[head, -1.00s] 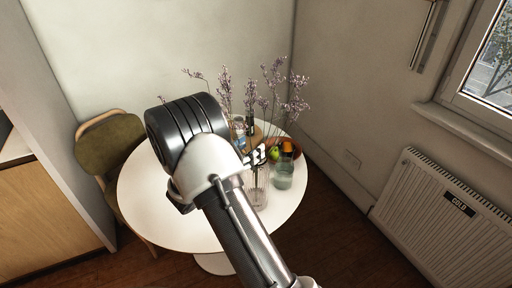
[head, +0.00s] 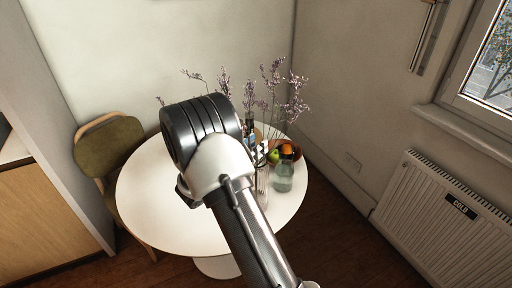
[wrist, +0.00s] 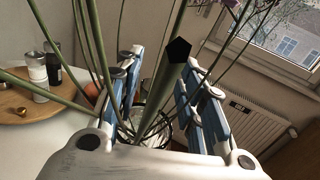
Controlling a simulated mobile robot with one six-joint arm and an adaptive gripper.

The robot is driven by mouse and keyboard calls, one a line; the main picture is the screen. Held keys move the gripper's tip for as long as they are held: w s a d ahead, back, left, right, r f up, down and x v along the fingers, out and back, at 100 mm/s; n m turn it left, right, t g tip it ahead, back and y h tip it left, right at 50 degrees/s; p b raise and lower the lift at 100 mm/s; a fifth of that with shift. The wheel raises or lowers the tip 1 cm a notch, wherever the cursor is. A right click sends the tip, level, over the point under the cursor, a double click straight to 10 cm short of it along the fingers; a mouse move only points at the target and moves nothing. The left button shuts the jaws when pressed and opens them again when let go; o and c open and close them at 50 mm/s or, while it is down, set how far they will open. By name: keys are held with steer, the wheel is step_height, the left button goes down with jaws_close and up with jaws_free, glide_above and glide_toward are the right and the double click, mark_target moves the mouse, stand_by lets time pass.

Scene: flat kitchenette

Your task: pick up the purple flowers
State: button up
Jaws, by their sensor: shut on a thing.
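The purple flowers (head: 273,78) rise on several thin stems above the round table in the head view. In the wrist view their green stems (wrist: 172,72) run up between and around the fingers. My gripper (wrist: 158,88) is shut on the flower stems, with blue-padded fingers on both sides of a thick stem. In the head view the gripper (head: 262,153) is small and partly hidden behind my arm. A clear glass vase (head: 262,181) stands below the stems, mostly covered by my arm.
The white round table (head: 145,200) also holds a glass jar (head: 283,178) and a bowl with a green apple (head: 273,156) and an orange (head: 287,149), close by the gripper. A chair (head: 105,147) stands left. Walls are behind; a radiator (head: 445,220) is right.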

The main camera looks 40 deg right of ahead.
steer(key=c, duration=0.3)
step_height(320, 180, up, 47)
steer(key=p, duration=2.7)
stand_by(1.3)
